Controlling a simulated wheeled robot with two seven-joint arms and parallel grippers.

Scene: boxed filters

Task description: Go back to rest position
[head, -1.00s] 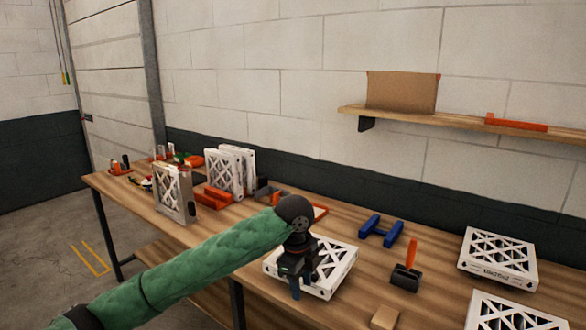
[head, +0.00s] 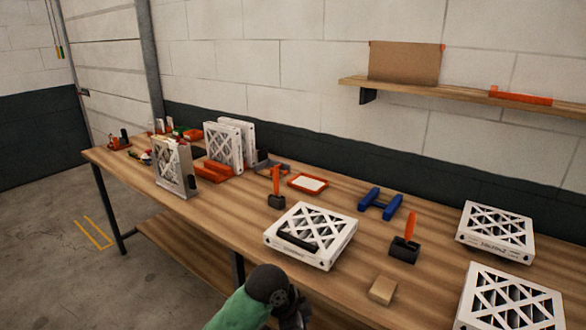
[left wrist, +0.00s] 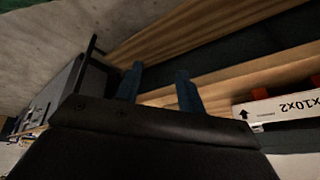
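My left gripper (left wrist: 158,85) shows two blue fingers spread apart with nothing between them. In the head view my green-sleeved left arm comes in at the bottom, and its gripper (head: 293,316) is partly cut off by the lower edge, in front of the table. A white boxed filter (head: 312,235) lies flat on the table beyond the arm, apart from it. A white printed box side (left wrist: 285,107) shows at the right of the left wrist view. My right gripper is in neither view.
The wooden table (head: 225,222) also bears more filters (head: 496,229), a blue H-shaped piece (head: 380,203), a dark holder with an orange tool (head: 405,248) and a small cardboard block (head: 383,290). A shelf (head: 450,97) is on the wall. Floor (head: 60,245) is clear at the left.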

